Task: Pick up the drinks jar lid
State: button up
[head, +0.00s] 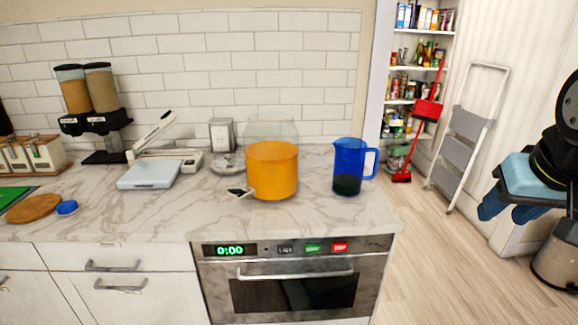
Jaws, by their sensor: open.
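The drinks jar (272,172) stands on the marble counter, with orange drink inside, a clear upper part and a small dark tap at its lower left. Its top looks uncovered. A round, greyish, see-through disc (228,164), which looks like the jar lid, lies flat on the counter just behind and left of the jar. The jar's edge is close to it; I cannot tell if they touch. My gripper (510,212) is at the far right, over the floor, well away from the lid. Its blue fingers point down, apart and empty.
A blue pitcher (348,168) stands right of the jar. A metal napkin holder (222,135) is behind the lid, and a flat scale (149,175) is to its left. The counter (300,222) is clear in front.

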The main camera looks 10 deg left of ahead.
aim_at(229, 164)
jog(key=z, duration=0.1)
jog(key=i, duration=0.15)
jog(key=u, duration=3.6)
jog(key=i, duration=0.85)
